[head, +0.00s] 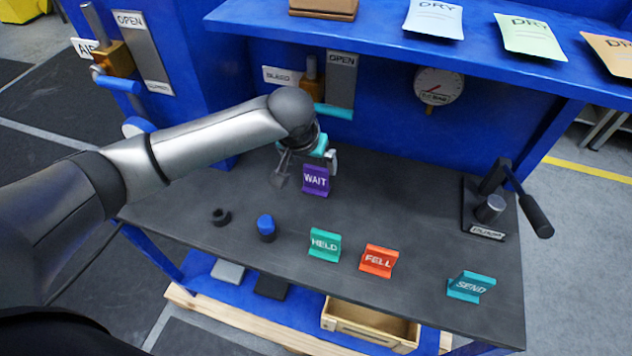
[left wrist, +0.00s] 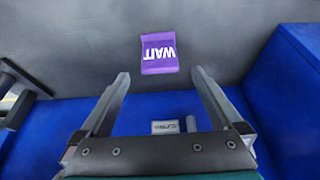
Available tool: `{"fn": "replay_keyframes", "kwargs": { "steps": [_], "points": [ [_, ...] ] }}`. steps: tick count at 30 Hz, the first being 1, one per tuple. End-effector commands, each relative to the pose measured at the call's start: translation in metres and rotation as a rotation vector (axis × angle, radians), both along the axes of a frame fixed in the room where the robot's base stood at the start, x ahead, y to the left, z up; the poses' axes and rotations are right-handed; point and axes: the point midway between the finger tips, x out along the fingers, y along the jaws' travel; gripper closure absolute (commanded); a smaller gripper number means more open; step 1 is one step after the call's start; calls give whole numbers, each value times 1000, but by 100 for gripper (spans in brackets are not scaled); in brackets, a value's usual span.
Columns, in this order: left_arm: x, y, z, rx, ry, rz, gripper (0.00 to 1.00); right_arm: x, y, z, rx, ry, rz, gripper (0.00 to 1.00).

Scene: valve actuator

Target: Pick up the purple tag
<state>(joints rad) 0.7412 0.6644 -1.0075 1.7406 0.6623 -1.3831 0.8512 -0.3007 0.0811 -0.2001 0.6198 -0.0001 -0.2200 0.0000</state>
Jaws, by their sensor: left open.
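The purple tag (head: 316,181), lettered WAIT, stands on the dark bench top toward its back. My left gripper (head: 306,170) is open and empty, close to the tag on its far side in the head view. In the left wrist view the purple tag (left wrist: 158,56) lies just beyond the fingertips of the left gripper (left wrist: 160,75), roughly centred between them. I see no contact with the tag. My right gripper is in neither view.
The HELD tag (head: 324,244), FELL tag (head: 379,261) and SEND tag (head: 471,286) stand along the front. A blue-topped knob (head: 266,228) and a black one (head: 221,217) sit left. A lever device (head: 490,208) stands right; a blue shelf (head: 400,45) overhangs the back.

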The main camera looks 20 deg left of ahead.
Motion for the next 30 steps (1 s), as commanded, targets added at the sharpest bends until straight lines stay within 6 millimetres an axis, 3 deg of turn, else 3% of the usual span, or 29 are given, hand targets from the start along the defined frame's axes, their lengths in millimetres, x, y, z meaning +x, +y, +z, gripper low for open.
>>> {"fn": "replay_keyframes", "kwargs": {
  "steps": [3,11,21,30],
  "points": [
    [7,-1,-17,0,1,-1,0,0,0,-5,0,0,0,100],
    [13,-1,-30,0,-1,-1,0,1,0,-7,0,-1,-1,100],
    [30,-2,-67,1,0,-2,0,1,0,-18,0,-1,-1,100],
    [33,-2,-72,0,-2,-2,0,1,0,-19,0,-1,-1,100]
  ]
}}
